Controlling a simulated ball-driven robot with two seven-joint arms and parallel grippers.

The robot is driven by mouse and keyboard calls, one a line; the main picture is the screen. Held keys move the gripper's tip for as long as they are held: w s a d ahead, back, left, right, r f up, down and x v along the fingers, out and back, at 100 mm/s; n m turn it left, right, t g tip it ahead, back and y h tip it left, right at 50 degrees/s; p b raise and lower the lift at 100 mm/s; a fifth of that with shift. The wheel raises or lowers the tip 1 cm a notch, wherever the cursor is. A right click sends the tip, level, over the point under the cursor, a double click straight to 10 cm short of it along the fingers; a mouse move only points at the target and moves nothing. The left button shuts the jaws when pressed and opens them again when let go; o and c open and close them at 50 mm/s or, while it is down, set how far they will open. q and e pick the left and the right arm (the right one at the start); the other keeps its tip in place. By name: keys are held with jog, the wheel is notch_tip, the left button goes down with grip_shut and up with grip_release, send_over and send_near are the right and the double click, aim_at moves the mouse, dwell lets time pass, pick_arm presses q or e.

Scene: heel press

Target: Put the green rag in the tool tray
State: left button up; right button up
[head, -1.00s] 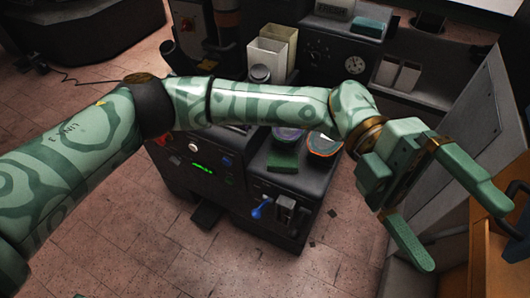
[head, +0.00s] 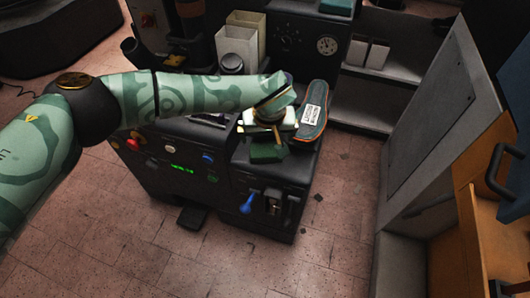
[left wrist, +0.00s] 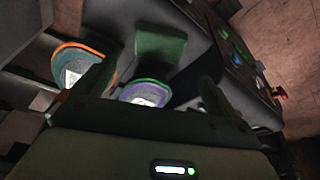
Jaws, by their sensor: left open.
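The green rag (head: 266,152) is a dark green folded piece on the front of the black machine's top in the head view. It also shows in the left wrist view (left wrist: 161,45), at the upper middle. My left gripper (head: 271,112) points down over the machine's top, just behind the rag. In the left wrist view its dark fingers (left wrist: 150,92) are spread, with nothing held between them; the rag lies beyond them. I cannot make out the tool tray for certain. My right gripper does not show.
A dark sole with orange rim and white label (head: 314,113) stands right of the gripper. A green-rimmed piece (left wrist: 146,94) lies near the fingers. Pale bins (head: 238,45) stand behind. An orange bench (head: 475,215) is at right, with free floor between.

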pick_arm(q)
jog(key=b, duration=0.2)
send_over(266, 150)
jog(key=s, duration=0.2)
notch_tip(266, 150, down, 5)
jog(key=shift+s+d+f, duration=0.15)
jog(key=shift+f, duration=0.05)
jog(key=b+x, duration=0.3)
jog(key=x, duration=0.2)
jog(key=shift+w+f, duration=0.1)
jog(key=shift+w, duration=0.1)
jog(key=shift+w+f+b, duration=0.15)
jog(key=shift+b, duration=0.15)
jog(key=shift+r, duration=0.25)
jog(key=c, duration=0.7)
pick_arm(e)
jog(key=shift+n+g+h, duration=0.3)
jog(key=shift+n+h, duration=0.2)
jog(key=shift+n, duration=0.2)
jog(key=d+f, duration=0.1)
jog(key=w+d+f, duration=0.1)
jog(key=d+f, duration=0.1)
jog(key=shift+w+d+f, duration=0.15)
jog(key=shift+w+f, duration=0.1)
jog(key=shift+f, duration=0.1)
pick_arm(q)
jog(key=shift+r, duration=0.1)
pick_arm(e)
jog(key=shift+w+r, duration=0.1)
